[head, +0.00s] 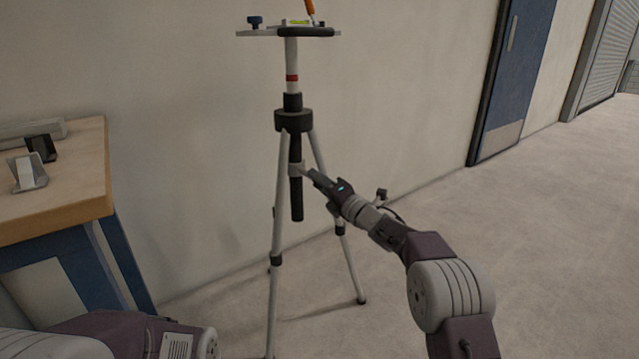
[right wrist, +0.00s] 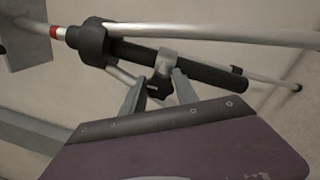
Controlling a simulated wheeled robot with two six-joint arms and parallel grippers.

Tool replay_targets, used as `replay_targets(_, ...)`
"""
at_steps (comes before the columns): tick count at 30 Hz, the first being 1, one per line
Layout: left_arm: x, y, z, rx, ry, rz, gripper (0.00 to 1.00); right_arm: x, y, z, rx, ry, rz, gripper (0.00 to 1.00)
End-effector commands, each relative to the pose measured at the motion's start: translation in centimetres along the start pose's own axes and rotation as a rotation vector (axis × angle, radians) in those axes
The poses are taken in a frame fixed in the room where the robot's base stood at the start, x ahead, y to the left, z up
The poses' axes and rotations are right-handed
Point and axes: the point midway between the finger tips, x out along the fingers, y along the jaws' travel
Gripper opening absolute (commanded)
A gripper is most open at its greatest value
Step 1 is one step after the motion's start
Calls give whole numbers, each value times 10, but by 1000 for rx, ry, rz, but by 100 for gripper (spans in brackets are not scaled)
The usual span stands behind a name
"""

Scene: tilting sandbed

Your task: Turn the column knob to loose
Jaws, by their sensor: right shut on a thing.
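The tripod's centre column has a white upper part (head: 291,66) with a red band and a black lower tube (head: 296,200). A grey collar (head: 295,169) sits around the black tube. The dark column knob (right wrist: 157,87) juts from this collar, between the two grey fingers of my right gripper (right wrist: 162,80). My right gripper also shows in the head view (head: 309,173), reaching the collar from the right and shut on the knob. The knob's markings cannot be read. Only part of my left arm shows at the lower left; its gripper is out of view.
The tripod's silver legs (head: 277,235) stand on the pale floor around the column. A plate (head: 258,33) with a blue knob, a level and an orange-handled tool tops it. A wooden workbench (head: 75,195) stands left. The floor at right is clear.

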Motion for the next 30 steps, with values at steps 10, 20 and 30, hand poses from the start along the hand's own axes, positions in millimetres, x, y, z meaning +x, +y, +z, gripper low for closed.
replay_targets(10, 0, 0, 0, 0, 0, 0, 36, 0, -1, -1, 0, 2, -1, 57)
replay_targets(20, -9, 0, -1, 0, 0, 0, 36, -20, 1, 1, 2, 0, -4, 57)
replay_targets(30, 26, 0, 3, 0, -1, 0, 36, -81, -7, -4, -3, 0, 0, 57)
